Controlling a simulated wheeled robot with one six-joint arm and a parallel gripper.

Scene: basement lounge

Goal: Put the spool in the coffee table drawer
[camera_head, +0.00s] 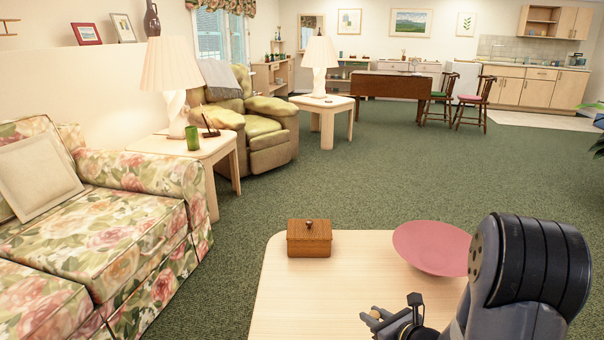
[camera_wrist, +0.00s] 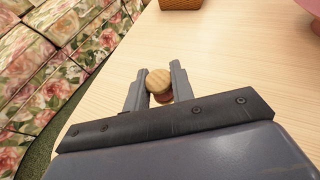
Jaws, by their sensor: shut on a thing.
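My gripper (camera_wrist: 159,85) is shut on the spool (camera_wrist: 158,80) in the wrist view. The spool has a pale round wooden end, with a reddish-brown part below it between the fingers. In the head view my gripper (camera_head: 384,320) is over the near part of the coffee table (camera_head: 300,290), and a small tan bit of the spool (camera_head: 375,314) shows at its fingers. The table has a pale wood top. I cannot tell whether the spool touches the top. The table's drawer is not visible in either view.
A brown lidded wooden box (camera_head: 309,240) stands at the table's far left corner. A pink bowl (camera_head: 433,247) stands at the far right. A floral sofa (camera_head: 110,225) is to the left, with a strip of carpet between. Open green carpet (camera_head: 350,180) lies beyond the table.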

